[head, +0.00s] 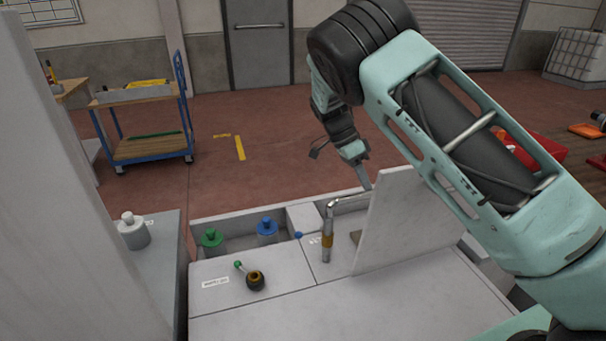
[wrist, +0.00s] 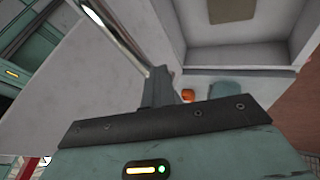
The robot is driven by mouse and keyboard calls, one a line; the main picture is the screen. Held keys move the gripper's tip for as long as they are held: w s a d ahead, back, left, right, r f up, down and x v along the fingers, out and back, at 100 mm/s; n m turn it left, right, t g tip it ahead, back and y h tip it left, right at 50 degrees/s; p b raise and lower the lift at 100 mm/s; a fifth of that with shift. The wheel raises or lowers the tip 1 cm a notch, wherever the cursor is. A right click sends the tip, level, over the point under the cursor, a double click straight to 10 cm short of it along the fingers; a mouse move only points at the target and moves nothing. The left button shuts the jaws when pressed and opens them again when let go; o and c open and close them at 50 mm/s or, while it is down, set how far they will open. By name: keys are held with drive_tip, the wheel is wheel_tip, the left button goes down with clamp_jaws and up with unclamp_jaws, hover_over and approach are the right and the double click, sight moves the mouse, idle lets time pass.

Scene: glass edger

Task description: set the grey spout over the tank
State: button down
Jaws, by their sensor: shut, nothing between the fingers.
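The grey spout (head: 328,232) is a bent metal pipe with a brass collar, standing on the light counter. Its arm reaches right and back, toward the upright pale panel. In the wrist view the shiny spout tube (wrist: 112,32) runs down toward my fingertips. My gripper (head: 366,185) is shut and empty, pointing down close to the spout's outer end. Its dark fingers show in the wrist view (wrist: 160,88), beside the tube; I cannot tell whether they touch. A pale open tank (wrist: 190,48) shows in the wrist view, with a tan patch on its floor. The panel hides part of this area in the head view.
The upright panel (head: 390,222) stands right of the spout. A black knob with a green-tipped lever (head: 255,280) is on the counter. Green-capped (head: 212,238) and blue-capped (head: 267,228) bottles stand in the trough behind.

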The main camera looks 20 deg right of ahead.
drive_tip(key=shift+s+f, duration=0.1)
drive_tip(key=shift+s, duration=0.1)
drive_tip(key=b+v, duration=0.2)
drive_tip(key=v, duration=1.5)
drive_tip(key=shift+w+r, duration=0.25)
drive_tip(key=s+a+f+n+t+y, duration=0.1)
drive_tip(key=s+a+n+t+y, duration=0.1)
drive_tip(key=s+a+n, duration=0.65)
drive_tip(key=s+a+f+n+t+y, duration=0.1)
drive_tip(key=s+a+n+y, duration=0.2)
drive_tip(key=s+a+n, duration=0.55)
drive_tip(key=s+d+f+n+t, duration=0.1)
drive_tip(key=s+n, duration=0.4)
drive_tip(key=s, duration=0.7)
drive_tip(key=s+d+f+n+t, duration=0.1)
drive_tip(key=s+f+n, duration=0.3)
drive_tip(key=s, duration=0.8)
drive_tip(key=shift+d+n, duration=0.25)
drive_tip(key=shift+n, duration=0.45)
